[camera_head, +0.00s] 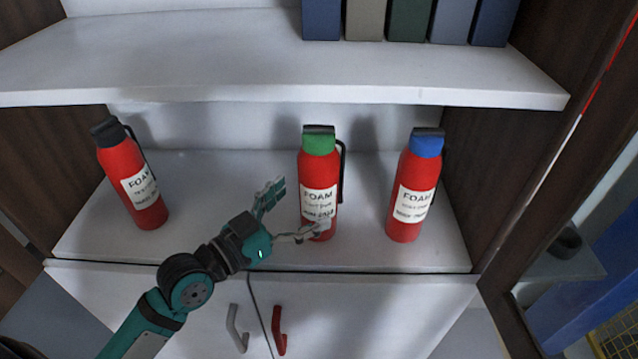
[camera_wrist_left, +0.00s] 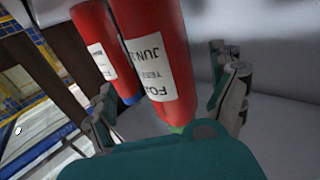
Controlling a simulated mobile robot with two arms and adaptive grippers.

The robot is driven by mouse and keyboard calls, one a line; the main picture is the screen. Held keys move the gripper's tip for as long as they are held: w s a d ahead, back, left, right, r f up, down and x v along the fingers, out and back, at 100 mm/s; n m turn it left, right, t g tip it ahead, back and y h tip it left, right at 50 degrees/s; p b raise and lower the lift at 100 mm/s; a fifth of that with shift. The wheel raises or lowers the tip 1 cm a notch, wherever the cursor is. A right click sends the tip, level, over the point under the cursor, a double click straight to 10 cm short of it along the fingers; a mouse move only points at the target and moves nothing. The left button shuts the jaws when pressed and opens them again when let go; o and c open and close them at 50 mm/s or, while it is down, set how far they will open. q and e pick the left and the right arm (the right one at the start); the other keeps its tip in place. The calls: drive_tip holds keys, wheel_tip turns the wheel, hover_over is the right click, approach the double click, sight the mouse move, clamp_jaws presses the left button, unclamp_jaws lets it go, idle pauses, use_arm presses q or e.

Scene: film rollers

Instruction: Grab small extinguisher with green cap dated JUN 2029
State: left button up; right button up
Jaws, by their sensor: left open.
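The small red extinguisher with the green cap (camera_head: 318,165) stands upright on the lower shelf, in the middle of three. Its white label reads FOAM, with a date line that is partly hidden by a finger. In the left wrist view this extinguisher (camera_wrist_left: 155,60) appears upside down, and its label shows "JUN 2". My left gripper (camera_head: 293,212) is open, with one finger to the left of the body and the other in front of its lower part. In the wrist view the body lies between the spread fingers (camera_wrist_left: 168,108). My right gripper is not in view.
A blue-capped extinguisher (camera_head: 414,185) stands to the right, also showing in the wrist view (camera_wrist_left: 95,40). A black-capped one (camera_head: 132,175) stands at the left. The upper shelf (camera_head: 250,95) overhangs behind, with several binders (camera_head: 365,20). Cabinet handles (camera_head: 237,328) are below.

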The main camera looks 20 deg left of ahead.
sight(304, 199)
use_arm(q)
drive_tip(key=shift+w+d+r+p, duration=0.2)
drive_tip(key=shift+w+p, duration=0.1)
drive_tip(key=shift+w, duration=0.25)
drive_tip(key=p+x, duration=0.1)
drive_tip(key=x, duration=0.2)
drive_tip(key=shift+w+f+p, duration=0.15)
drive_tip(key=shift+w+p, duration=0.15)
drive_tip(key=shift+w, duration=0.1)
drive_tip(key=shift+w+d+f, duration=0.15)
drive_tip(key=shift+w+d, duration=0.05)
drive_tip(key=shift+w, duration=0.15)
drive_tip(key=shift+s, duration=0.1)
drive_tip(key=shift+c, duration=1.3)
drive_tip(key=c, duration=1.3)
drive_tip(key=shift+a, duration=0.1)
drive_tip(key=shift+c, duration=1.2)
